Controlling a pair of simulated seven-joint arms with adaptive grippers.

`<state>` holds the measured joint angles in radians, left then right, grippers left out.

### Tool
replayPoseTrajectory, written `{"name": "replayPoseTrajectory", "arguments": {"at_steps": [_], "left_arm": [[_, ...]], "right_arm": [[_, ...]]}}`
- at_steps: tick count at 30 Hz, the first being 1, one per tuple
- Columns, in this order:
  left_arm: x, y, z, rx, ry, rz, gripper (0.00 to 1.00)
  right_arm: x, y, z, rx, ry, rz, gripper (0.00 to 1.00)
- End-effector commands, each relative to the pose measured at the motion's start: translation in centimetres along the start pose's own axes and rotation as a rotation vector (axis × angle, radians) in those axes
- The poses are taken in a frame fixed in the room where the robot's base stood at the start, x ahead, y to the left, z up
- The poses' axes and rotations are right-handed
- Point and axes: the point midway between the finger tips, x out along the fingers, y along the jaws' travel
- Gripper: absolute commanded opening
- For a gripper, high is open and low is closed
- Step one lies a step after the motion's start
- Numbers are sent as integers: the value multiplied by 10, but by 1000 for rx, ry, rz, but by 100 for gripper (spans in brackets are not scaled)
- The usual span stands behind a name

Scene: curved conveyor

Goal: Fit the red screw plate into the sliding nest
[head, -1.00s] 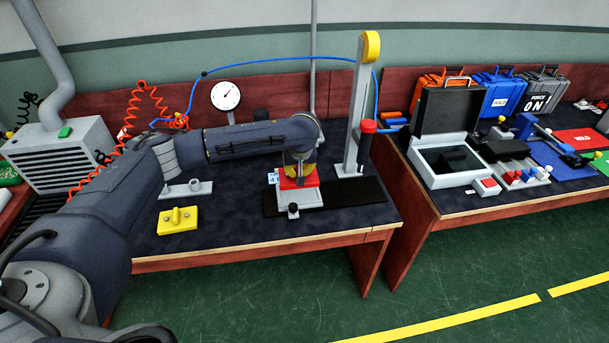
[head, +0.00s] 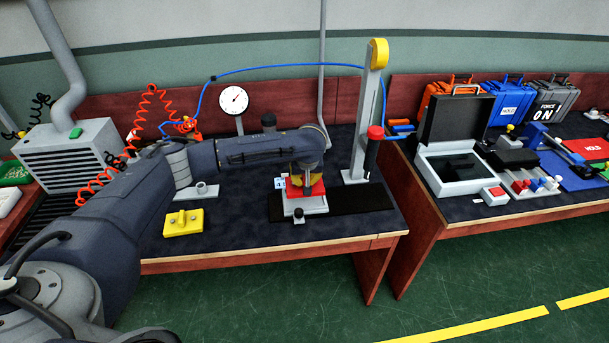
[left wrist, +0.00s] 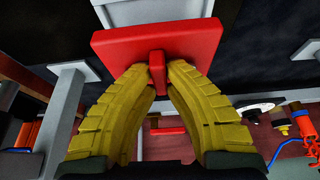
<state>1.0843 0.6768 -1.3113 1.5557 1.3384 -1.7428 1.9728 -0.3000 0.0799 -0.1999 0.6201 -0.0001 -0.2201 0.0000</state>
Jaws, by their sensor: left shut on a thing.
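The red screw plate (head: 317,189) is at the grey sliding nest (head: 308,206) on the dark table. In the left wrist view the red plate (left wrist: 185,40) is a flat square with an upright red tab (left wrist: 157,72). My left gripper (head: 304,180) points down above the nest. Its yellow fingers (left wrist: 157,78) are shut on the tab. The nest (left wrist: 150,12) shows just past the plate in the left wrist view. Whether the plate is seated or just above the nest I cannot tell. My right gripper is not in view.
The nest stands on a black track (head: 350,200) that runs right. A yellow plate (head: 184,222) lies at the front left. A grey post (head: 366,120) with a yellow top stands behind the track. A grey holder (head: 195,192) stands left of the nest.

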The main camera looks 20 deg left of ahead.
Motion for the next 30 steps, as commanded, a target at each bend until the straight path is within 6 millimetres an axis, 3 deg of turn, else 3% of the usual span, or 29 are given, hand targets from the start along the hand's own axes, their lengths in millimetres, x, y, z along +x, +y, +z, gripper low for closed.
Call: {"name": "replayPoseTrajectory", "arguments": {"at_steps": [13,30], "left_arm": [[26,0,10,-1,1,0,0],[32,0,13,-1,2,0,0]], "right_arm": [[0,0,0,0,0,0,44],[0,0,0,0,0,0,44]]}}
